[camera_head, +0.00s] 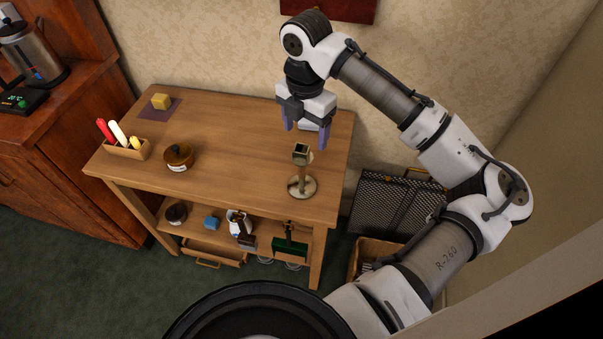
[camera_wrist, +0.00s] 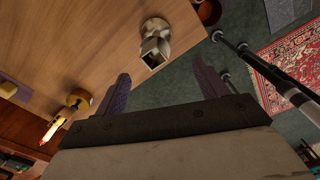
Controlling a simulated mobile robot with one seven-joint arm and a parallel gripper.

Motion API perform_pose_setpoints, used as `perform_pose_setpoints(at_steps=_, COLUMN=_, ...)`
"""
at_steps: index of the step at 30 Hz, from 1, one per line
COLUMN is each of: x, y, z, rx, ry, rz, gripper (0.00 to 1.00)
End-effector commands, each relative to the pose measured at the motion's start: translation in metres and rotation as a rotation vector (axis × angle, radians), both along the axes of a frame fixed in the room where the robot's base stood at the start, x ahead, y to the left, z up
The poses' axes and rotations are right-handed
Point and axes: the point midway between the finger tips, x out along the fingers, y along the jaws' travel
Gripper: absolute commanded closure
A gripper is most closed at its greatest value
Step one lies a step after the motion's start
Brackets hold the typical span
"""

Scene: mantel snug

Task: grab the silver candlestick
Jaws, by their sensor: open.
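The silver candlestick (camera_head: 302,172) stands upright on the wooden table (camera_head: 232,128), near its right front corner. It has a round base, a thin stem and a square cup at the top. In the wrist view the candlestick (camera_wrist: 155,45) shows beyond the fingertips, between their lines, with its cup facing me. My gripper (camera_head: 305,137) is open and points down, above and behind the candlestick. Its two purple fingers also show in the wrist view (camera_wrist: 164,84), with nothing between them. The fingers are apart from the candlestick.
A brown jar (camera_head: 179,158), a wooden holder (camera_head: 127,149) with coloured sticks, and a yellow block (camera_head: 161,101) on a dark mat stand on the table's left side. The tabletop around the candlestick is clear. Several items fill the lower shelf (camera_head: 190,222).

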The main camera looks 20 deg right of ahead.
Motion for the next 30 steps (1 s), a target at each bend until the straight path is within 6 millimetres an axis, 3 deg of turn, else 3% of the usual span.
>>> perform_pose_setpoints(at_steps=7, x=0.001, y=0.001, z=-0.044, rx=0.001, ry=-0.002, rz=0.0, gripper=0.28)
perform_pose_setpoints(at_steps=16, x=0.004, y=0.002, z=-0.066, rx=0.0, ry=-0.002, rz=0.001, gripper=0.28)
perform_pose_setpoints(at_steps=24, x=0.007, y=0.004, z=-0.103, rx=0.001, ry=-0.003, rz=0.0, gripper=0.28)
perform_pose_setpoints(at_steps=30, x=0.007, y=0.004, z=-0.109, rx=0.0, ry=-0.004, rz=0.0, gripper=0.28)
